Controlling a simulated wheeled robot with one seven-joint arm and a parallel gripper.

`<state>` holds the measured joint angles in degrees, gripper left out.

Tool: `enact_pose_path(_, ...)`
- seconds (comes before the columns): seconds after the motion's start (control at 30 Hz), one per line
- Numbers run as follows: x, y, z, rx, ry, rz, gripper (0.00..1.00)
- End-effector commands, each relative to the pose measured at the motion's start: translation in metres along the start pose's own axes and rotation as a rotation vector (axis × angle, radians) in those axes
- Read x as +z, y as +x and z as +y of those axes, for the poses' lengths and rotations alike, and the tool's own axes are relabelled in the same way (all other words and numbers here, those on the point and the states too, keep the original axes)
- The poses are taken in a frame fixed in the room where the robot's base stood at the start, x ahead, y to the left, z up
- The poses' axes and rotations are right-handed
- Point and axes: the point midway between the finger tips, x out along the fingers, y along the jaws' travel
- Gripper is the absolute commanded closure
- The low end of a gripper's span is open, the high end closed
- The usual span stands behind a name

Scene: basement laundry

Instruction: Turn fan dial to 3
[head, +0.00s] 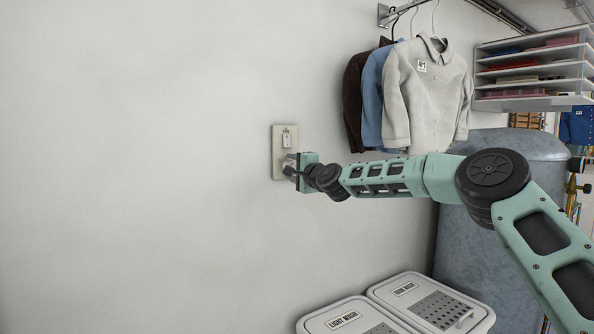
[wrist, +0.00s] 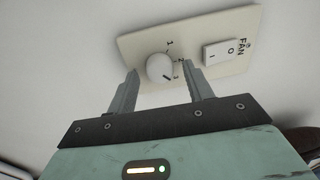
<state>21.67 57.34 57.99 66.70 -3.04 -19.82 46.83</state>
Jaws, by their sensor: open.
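The fan plate (head: 278,150) is a cream wall plate, with a rocker switch above and the dial below in the head view. In the wrist view the plate (wrist: 125,44) carries the round pale dial (wrist: 159,67), marked 1, 2 and 3 along one side, and the white switch (wrist: 220,51) labelled FAN. The dial's pointer is too small to read surely; a faint dark mark lies on the side near 3. My gripper (wrist: 161,75) is open, with one finger on each side of the dial and gaps visible. In the head view my gripper (head: 294,168) hides most of the dial.
Shirts (head: 425,90) hang from a wall rail right of the plate. Two lidded bins, one labelled LIGHT WASH (head: 345,319), stand below. A grey tank (head: 485,245) and a shelf rack (head: 535,103) are at right. The wall left of the plate is bare.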

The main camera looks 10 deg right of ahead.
Motion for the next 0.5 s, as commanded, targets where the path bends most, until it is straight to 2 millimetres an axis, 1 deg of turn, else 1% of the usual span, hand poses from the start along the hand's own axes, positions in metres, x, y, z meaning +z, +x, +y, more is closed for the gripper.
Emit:
enact_pose_path(0.17, 0.0, -0.011, 0.0, 0.0, -0.001, -0.001, 0.49)
enact_pose_path(0.27, -0.001, -0.024, 0.001, -0.001, -0.002, 0.0, 0.49)
enact_pose_path(0.5, -0.001, -0.07, 0.002, 0.001, -0.003, 0.001, 0.49)
